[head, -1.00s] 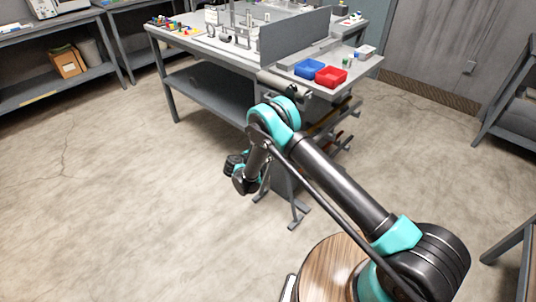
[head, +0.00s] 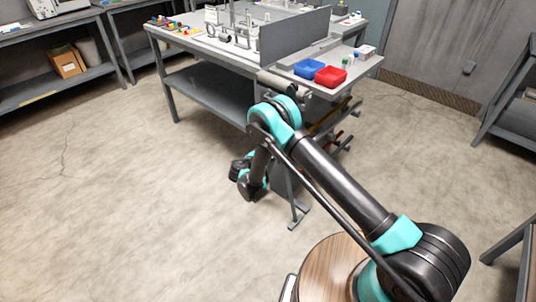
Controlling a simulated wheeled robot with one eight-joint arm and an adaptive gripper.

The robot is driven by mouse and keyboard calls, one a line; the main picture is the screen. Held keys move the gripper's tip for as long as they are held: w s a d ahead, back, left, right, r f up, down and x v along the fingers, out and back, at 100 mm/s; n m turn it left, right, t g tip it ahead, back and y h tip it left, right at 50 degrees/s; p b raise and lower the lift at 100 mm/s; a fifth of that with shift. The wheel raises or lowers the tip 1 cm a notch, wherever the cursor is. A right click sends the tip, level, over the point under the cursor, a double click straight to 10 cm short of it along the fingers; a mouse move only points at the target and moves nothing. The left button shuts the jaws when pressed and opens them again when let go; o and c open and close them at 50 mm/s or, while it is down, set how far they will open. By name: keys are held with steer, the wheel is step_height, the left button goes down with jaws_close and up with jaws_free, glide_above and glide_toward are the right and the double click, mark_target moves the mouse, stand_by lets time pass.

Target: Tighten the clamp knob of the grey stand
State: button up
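Several upright posts and fixtures (head: 233,22) stand on the far part of the grey workbench (head: 188,45). They are small in the head view, and I cannot tell which is the grey stand. I cannot make out its clamp knob. My arm reaches from the lower right and folds down in front of the bench's near end. My gripper (head: 238,170) is at the dark end of the arm, low beside the bench and well apart from the fixtures. Its fingers cannot be made out, so whether it is open or shut does not show.
A blue bin (head: 309,68) and a red bin (head: 330,76) sit at the bench's near right. A grey upright panel (head: 293,37) divides the bench top. Shelving (head: 55,85) stands at the left. The concrete floor (head: 120,200) at left is clear.

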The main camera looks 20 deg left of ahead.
steer(key=shift+m+t+y, duration=0.3)
steer(key=shift+m+y, duration=0.2)
steer(key=shift+m, duration=0.3)
steer(key=o, duration=1.2)
steer(key=shift+c, duration=0.2)
step_height(320, 180, up, 10)
